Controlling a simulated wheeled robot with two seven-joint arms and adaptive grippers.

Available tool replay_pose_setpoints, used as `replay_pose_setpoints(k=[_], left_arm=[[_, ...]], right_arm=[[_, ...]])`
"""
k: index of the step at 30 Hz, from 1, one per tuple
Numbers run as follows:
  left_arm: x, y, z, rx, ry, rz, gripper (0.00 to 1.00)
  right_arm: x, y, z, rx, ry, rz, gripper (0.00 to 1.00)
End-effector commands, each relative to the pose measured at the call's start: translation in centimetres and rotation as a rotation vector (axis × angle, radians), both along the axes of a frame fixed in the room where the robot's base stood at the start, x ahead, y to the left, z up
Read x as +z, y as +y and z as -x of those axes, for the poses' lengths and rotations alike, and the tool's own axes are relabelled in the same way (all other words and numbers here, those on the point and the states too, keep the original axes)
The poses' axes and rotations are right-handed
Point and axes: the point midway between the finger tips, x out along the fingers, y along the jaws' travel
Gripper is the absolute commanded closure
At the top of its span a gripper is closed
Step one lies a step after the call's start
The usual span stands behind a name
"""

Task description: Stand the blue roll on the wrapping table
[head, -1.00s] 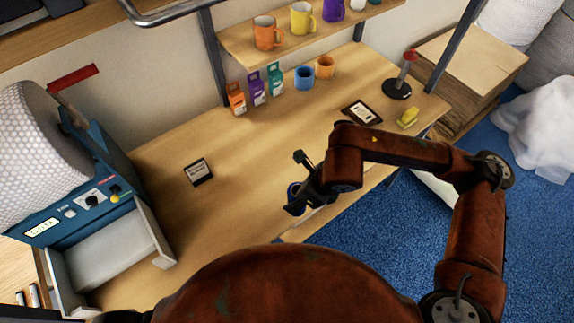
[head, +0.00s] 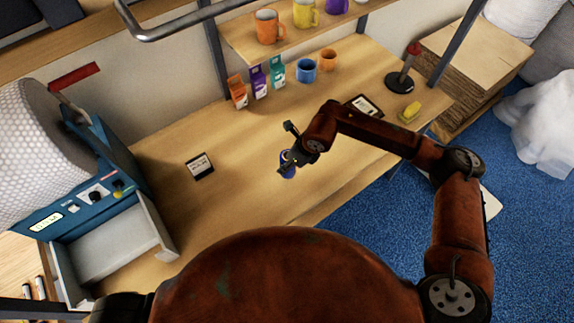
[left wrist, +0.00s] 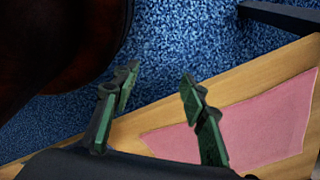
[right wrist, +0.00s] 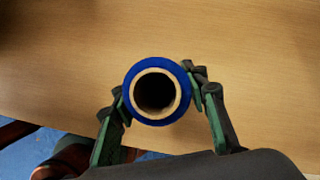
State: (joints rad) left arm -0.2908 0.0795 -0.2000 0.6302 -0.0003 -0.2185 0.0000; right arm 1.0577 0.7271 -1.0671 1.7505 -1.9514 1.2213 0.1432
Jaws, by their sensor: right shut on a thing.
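The blue roll (right wrist: 132,75) is between the fingers of my right gripper (right wrist: 158,95), which is shut on it. In the right wrist view I look into its open end, with a tan core and a dark hole. In the head view the roll (head: 288,170) shows as a small blue piece at my right gripper (head: 290,155), over the wrapping table (head: 240,190). I cannot tell whether its lower end touches the table. My left gripper (left wrist: 155,100) is open and empty in the left wrist view, near a pink sheet (left wrist: 245,130) on a wooden surface.
A black-framed card (head: 200,166) lies left of the roll. Small cartons (head: 258,82), blue and orange cups (head: 305,71), a dark frame (head: 364,106) and a yellow block (head: 411,111) stand farther back. A blue machine (head: 95,190) is at the left. The tabletop around the roll is clear.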

Motion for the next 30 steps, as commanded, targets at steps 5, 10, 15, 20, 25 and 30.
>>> replay_pose_setpoints(k=[5, 10, 15, 20, 25, 30], left_arm=[[0.1, 0.0, -0.1, -0.001, 0.000, 0.000, 0.60], [0.1, 0.1, 1.4, 0.003, 0.018, -0.001, 0.60], [0.1, 0.1, 2.4, 0.006, 0.031, -0.003, 0.60], [0.0, 0.1, 2.3, 0.005, 0.030, -0.003, 0.60], [-0.5, 0.1, 1.8, 0.004, 0.025, -0.002, 0.60], [-0.3, 0.1, 1.2, 0.002, 0.017, -0.001, 0.60]], right_arm=[[-0.8, 0.2, -0.7, 0.000, 0.001, 0.000, 0.90], [-3.3, 0.2, -0.6, 0.001, 0.002, 0.000, 0.90], [-3.8, 0.2, -0.7, 0.001, -0.001, -0.002, 0.90], [-3.9, 0.2, -0.7, 0.001, -0.001, -0.002, 0.90], [-4.5, 0.2, -0.7, 0.001, 0.000, -0.001, 0.90], [-4.3, 0.2, -0.7, 0.001, 0.000, 0.000, 0.47]])
